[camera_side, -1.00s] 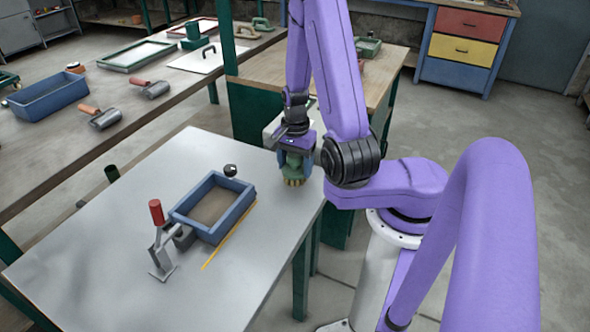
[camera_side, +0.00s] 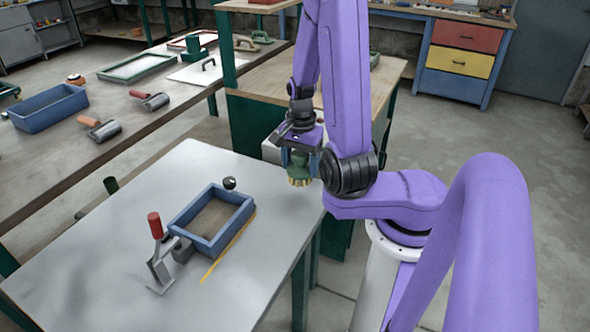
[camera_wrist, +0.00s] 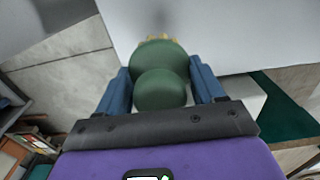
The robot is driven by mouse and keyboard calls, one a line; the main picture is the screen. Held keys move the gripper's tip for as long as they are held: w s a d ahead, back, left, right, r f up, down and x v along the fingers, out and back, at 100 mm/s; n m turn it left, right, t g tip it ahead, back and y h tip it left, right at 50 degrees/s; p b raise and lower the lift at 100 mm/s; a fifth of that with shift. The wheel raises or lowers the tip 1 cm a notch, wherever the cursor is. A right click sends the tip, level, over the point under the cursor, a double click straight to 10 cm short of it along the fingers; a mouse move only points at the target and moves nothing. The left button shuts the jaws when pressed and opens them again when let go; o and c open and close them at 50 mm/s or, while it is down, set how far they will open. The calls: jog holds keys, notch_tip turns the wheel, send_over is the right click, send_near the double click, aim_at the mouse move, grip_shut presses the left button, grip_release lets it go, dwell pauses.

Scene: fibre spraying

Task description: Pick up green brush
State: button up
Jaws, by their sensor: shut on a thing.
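The green brush (camera_side: 299,163) has a rounded green handle and yellow bristles that point down. My gripper (camera_side: 300,160) is shut on its handle, near the right back edge of the grey table (camera_side: 110,242). In the wrist view the green brush (camera_wrist: 160,75) sits between the two blue fingers of my gripper (camera_wrist: 162,88), with a little of the yellow bristles showing beyond the handle. In the side view the bristles look close to the tabletop or just above it; I cannot tell the exact gap.
A blue-framed tray (camera_side: 240,221) stands on the grey table, with a red-handled clamp (camera_side: 157,255) at its left, a yellow strip (camera_side: 225,253) along its right and a small black round knob (camera_side: 229,183) behind it. A long bench (camera_side: 60,160) holds rollers and a blue bin.

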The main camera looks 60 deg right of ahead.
jog(key=s+r, duration=0.1)
jog(key=s+a+r, duration=0.1)
jog(key=r, duration=0.1)
jog(key=shift+s+r, duration=0.25)
jog(key=shift+s, duration=0.1)
jog(key=s+a+r, duration=0.2)
jog(key=s+r, duration=0.2)
jog(key=s, duration=0.4)
jog(key=shift+s+a, duration=0.3)
jog(key=shift+a, duration=0.1)
